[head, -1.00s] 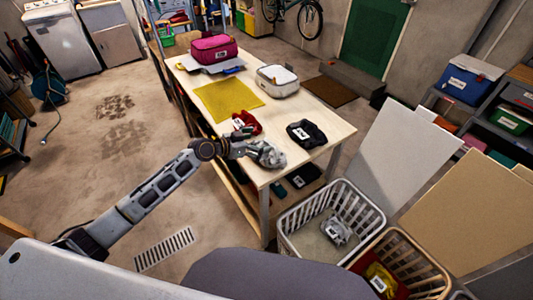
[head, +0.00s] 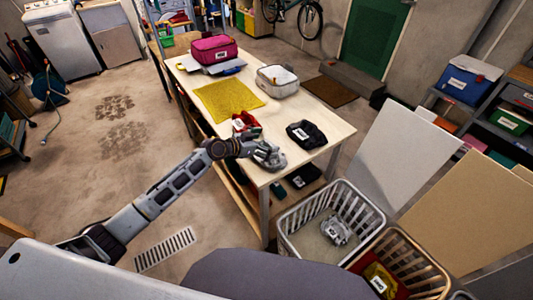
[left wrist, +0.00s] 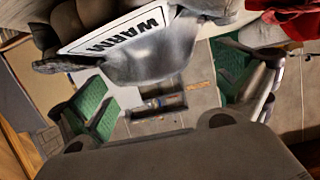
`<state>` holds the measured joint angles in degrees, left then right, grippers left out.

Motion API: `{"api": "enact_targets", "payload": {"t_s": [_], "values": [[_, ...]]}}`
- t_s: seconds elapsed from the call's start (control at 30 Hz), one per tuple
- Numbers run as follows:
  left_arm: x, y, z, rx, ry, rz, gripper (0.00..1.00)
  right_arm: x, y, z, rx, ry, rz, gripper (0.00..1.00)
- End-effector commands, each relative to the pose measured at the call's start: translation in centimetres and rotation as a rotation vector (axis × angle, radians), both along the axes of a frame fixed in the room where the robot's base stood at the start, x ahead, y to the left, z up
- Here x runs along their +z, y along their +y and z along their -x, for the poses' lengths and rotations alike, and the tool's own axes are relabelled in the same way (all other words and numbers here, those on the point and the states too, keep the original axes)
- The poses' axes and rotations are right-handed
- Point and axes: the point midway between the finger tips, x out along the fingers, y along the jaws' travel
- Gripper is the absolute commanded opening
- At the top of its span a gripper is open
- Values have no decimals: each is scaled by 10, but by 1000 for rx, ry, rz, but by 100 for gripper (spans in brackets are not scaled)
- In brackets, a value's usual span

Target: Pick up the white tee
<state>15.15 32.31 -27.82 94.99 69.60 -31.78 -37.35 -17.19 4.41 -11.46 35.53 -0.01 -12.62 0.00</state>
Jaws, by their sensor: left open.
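A crumpled pale grey-white cloth (head: 272,161), apparently the white tee, lies on the near end of the wooden table. In the left wrist view the cloth (left wrist: 165,55) carries a white label reading "WARM". My left gripper (head: 259,152) is at this cloth and partly covers it. In the left wrist view my left gripper (left wrist: 165,95) shows its green-padded fingers spread wide, with the cloth ahead of and partly between them; I cannot tell whether they touch it. A similar grey-white labelled cloth (head: 335,230) lies in the white basket. My right gripper is out of view.
The table (head: 315,98) also holds a red cloth (head: 245,121) close by the gripper, a black cloth (head: 306,134), a yellow cloth (head: 228,101), a white-grey bag (head: 277,80) and a magenta bag (head: 214,48). A white basket (head: 290,222) and a tan basket (head: 398,240) stand at the near right.

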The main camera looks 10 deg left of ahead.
Motion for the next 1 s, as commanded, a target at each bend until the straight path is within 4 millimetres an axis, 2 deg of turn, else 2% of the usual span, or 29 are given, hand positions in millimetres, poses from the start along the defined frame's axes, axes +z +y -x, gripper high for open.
{"api": "enact_targets", "payload": {"t_s": [0.23, 0.77, 1.0], "values": [[-8, -12, -13, 1, -1, -1, 100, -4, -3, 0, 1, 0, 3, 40], [-8, -13, -14, 0, -1, -1, 100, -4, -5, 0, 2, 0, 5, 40], [-8, -13, -13, 0, 0, 0, 70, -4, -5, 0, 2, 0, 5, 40]]}}
